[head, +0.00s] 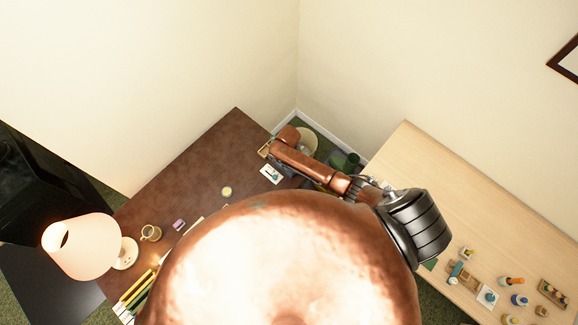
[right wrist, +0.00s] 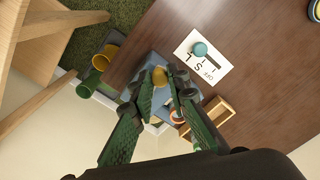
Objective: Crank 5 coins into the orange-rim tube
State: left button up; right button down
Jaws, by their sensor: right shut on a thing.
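In the right wrist view my right gripper (right wrist: 163,82) has its green-padded fingers closed around a small yellow knob (right wrist: 160,76), which appears to be the crank's handle. The knob sits over a blue-grey body (right wrist: 150,64) at the dark table's edge. A small ring with an orange rim (right wrist: 177,115) shows beside the right finger, partly hidden; I cannot tell its depth. A white card (right wrist: 210,70) with lettering and a teal knob (right wrist: 200,48) lies on the table beyond. I make out no coins. In the head view my right arm hides its gripper. My left gripper is out of view.
The dark table (head: 215,150) holds a lamp (head: 82,246), a mug (head: 151,233) and a small wooden frame (right wrist: 213,118). Green (right wrist: 87,88) and yellow (right wrist: 105,56) containers stand beyond its edge. A pale table (head: 430,185) with several small items stands at right.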

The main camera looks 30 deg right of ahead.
jog(key=shift+w+r, duration=0.1)
jog(key=shift+w, duration=0.1)
jog(key=c, duration=1.8)
grip_release()
jog(key=shift+s, duration=0.1)
jog(key=shift+c, duration=0.2)
notch_tip(320, 180, up, 12)
